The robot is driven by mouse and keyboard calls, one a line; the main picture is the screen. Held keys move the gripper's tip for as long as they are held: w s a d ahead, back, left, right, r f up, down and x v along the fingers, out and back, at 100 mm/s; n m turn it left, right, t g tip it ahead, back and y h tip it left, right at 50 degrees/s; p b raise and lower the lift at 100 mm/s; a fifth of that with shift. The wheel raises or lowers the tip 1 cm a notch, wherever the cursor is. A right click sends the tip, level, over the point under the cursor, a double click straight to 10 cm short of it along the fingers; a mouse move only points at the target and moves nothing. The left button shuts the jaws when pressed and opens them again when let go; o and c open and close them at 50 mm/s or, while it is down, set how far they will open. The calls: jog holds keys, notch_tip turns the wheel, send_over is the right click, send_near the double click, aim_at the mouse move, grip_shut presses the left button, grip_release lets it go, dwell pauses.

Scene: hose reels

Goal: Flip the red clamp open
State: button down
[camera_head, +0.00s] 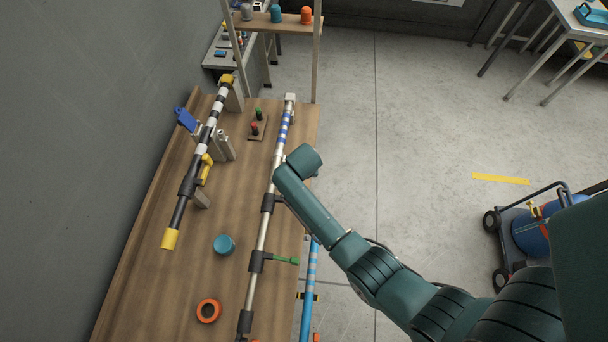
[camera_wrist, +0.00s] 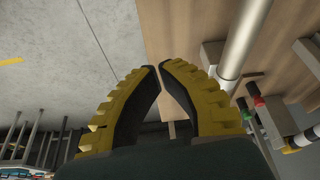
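I cannot make out a red clamp for sure in either view; part of the silvery pipe (camera_head: 263,230) is hidden behind my arm in the head view. The pipe carries black fittings, blue bands and a green lever (camera_head: 287,261). It also shows large at the upper right of the wrist view (camera_wrist: 240,45). My gripper (camera_wrist: 159,67) has two yellow ribbed fingers with their tips almost together and nothing between them. It is hidden under my wrist in the head view. It is over the bench's edge, apart from the pipe.
On the wooden bench (camera_head: 180,285) stand a banded pipe (camera_head: 208,130) with yellow (camera_head: 206,170) and blue (camera_head: 185,119) levers, red and green pegs (camera_head: 254,128), a teal cup (camera_head: 224,245) and an orange ring (camera_head: 208,311). The floor to the right is open, with a trolley (camera_head: 515,235).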

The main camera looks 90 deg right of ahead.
jog(key=v, duration=0.8)
jog(key=shift+w+a, duration=0.3)
jog(key=shift+w, duration=0.05)
jog(key=shift+f, duration=0.1)
